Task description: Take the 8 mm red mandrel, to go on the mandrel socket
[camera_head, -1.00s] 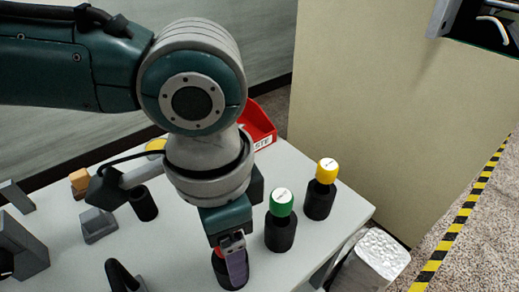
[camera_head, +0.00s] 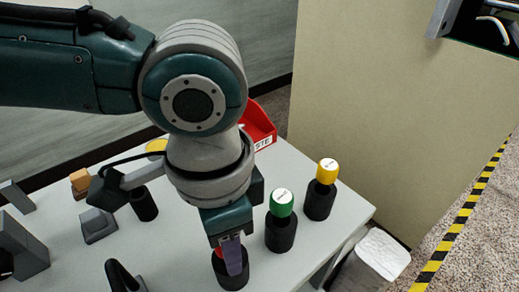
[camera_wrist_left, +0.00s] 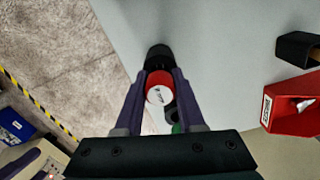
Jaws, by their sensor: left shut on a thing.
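The red mandrel (camera_wrist_left: 160,77), with a white labelled top, shows between the two purple fingers in the left wrist view. In the head view only a sliver of its red cap (camera_head: 217,253) shows beside the finger. It stands in a black holder (camera_head: 232,278) at the table's front. My left gripper (camera_head: 232,257) comes down from above and is shut on the red mandrel; it also shows in the left wrist view (camera_wrist_left: 160,85). The gripper hides most of the cap. My right gripper is not in view. I cannot tell which thing is the mandrel socket.
A green-capped mandrel (camera_head: 281,203) and a yellow-capped one (camera_head: 327,170) stand in black holders close on the right. A red bin (camera_head: 257,125) is at the back. An empty-looking black holder (camera_head: 144,204) and grey blocks (camera_head: 98,225) are on the left of the white table (camera_head: 185,265).

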